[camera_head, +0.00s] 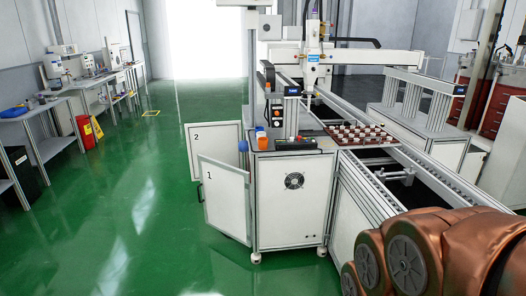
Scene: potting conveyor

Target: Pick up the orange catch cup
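A small orange cup (263,143) stands near the left front corner of the white machine cabinet's top (290,149). A small blue item shows just behind and above it. Another blue item (243,146) is just left of the cup, at the cabinet's edge beside an open door. They are too small to make out in detail. My copper-coloured arm fills the lower right corner, well away from the cup. My gripper is not in view.
Two open cabinet doors, marked 1 (224,198) and 2 (214,148), stick out to the left. A tray of small pale parts (360,134) lies on the conveyor frame. The green floor (130,230) on the left is clear, with workbenches along the wall.

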